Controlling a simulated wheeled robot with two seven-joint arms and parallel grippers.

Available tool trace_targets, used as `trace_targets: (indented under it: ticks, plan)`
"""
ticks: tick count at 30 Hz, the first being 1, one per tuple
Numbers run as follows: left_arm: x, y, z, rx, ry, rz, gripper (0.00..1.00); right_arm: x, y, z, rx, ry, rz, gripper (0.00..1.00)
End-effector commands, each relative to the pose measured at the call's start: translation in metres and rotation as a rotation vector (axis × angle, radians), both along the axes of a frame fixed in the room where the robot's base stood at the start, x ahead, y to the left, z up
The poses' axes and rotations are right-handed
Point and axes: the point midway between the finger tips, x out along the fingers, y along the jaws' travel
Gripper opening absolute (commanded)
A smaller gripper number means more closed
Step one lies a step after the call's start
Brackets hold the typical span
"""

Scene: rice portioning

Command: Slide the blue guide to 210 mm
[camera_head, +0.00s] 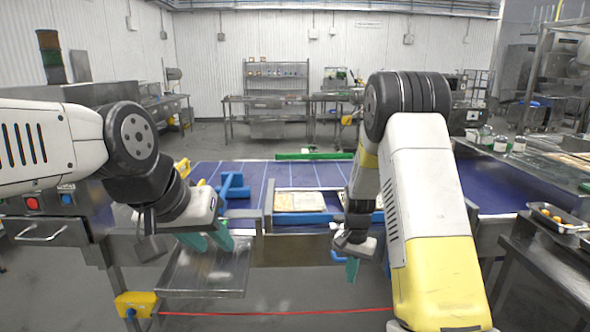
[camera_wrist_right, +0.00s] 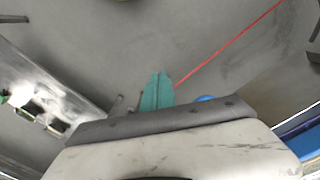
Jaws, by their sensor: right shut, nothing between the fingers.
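A blue guide-like piece (camera_head: 234,187) lies on the dark blue belt (camera_head: 202,174), left of centre in the head view. A blue bar (camera_head: 302,217) runs along the front of a framed section; I cannot tell which of the two is the guide. No millimetre scale can be read. My left gripper (camera_head: 208,239) has its teal fingers apart and empty, in front of the belt's near edge above a metal tray. My right gripper (camera_head: 352,268) hangs in front of the near edge, shut and empty, touching nothing; its teal fingers meet in the wrist view (camera_wrist_right: 157,92).
A metal tray (camera_head: 205,293) sits below my left gripper. Flat food packs (camera_head: 298,201) lie behind the blue bar. A red cord (camera_head: 270,313) runs low from a yellow box (camera_head: 136,303). A metal table with trays (camera_head: 563,224) stands at the right.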

Motion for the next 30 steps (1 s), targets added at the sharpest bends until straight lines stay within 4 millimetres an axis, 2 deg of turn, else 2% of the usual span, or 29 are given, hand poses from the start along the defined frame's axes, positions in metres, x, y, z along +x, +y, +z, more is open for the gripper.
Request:
trace_targets:
  ticks: [10,30]
  plan:
    - [0.0,0.0,0.0,0.0,0.0,0.0,0.36,0.001,0.0,0.004,0.0,-0.002,0.0,0.0]
    - [0.0,0.0,0.0,0.0,0.0,0.0,0.36,0.001,0.0,0.058,0.0,-0.002,0.001,0.0]
